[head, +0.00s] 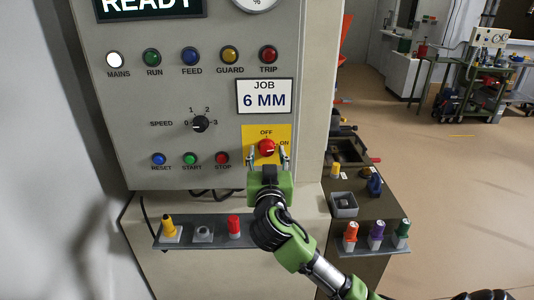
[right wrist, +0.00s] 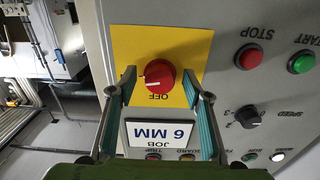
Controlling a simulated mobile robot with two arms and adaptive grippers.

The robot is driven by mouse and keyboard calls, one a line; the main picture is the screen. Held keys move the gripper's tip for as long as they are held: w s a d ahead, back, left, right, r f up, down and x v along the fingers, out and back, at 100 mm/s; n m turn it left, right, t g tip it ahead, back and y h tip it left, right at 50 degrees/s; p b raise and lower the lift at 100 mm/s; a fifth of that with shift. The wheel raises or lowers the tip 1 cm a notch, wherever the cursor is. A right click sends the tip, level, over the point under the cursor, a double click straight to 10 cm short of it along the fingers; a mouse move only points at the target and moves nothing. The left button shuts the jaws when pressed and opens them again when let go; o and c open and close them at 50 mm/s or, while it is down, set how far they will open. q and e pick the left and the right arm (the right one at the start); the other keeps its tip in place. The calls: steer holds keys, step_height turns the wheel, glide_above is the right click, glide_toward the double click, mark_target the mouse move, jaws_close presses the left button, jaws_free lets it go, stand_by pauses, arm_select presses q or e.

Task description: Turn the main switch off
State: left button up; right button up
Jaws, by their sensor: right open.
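The main switch is a red round knob (head: 266,147) on a yellow plate (head: 248,133), with OFF marked above it and ON to its right. The knob also shows in the right wrist view (right wrist: 157,76), where the picture is upside down. A white mark on its left side there points toward the ON side. My right gripper (head: 268,154) is open in front of the plate, and also shows in the right wrist view (right wrist: 163,82). Its two fingers appear on either side of the knob; I cannot tell whether they touch it. My left gripper is not in view.
The panel has a speed dial (head: 200,124), a JOB 6 MM sign (head: 264,96), buttons and lamps; the white MAINS lamp (head: 114,59) looks lit. A shelf (head: 208,244) with coloured pieces stands below. A side bench (head: 372,205) is at right, with open floor beyond.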

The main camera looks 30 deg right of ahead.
steer(key=c, duration=1.1)
steer(key=n+p, duration=0.1)
steer(key=n, duration=0.2)
steer(key=shift+r+n, duration=0.1)
steer(key=shift+n, duration=0.2)
steer(key=n+p, duration=0.2)
steer(key=n, duration=0.1)
steer(key=shift+s+d+n, duration=0.1)
steer(key=shift+n, duration=0.2)
steer(key=n+p, duration=0.2)
steer(key=n, duration=0.2)
steer(key=shift+r+n+p, duration=0.1)
steer(key=shift+n+p, duration=1.3)
steer(key=shift+n, duration=0.9)
steer(key=shift+o, duration=0.2)
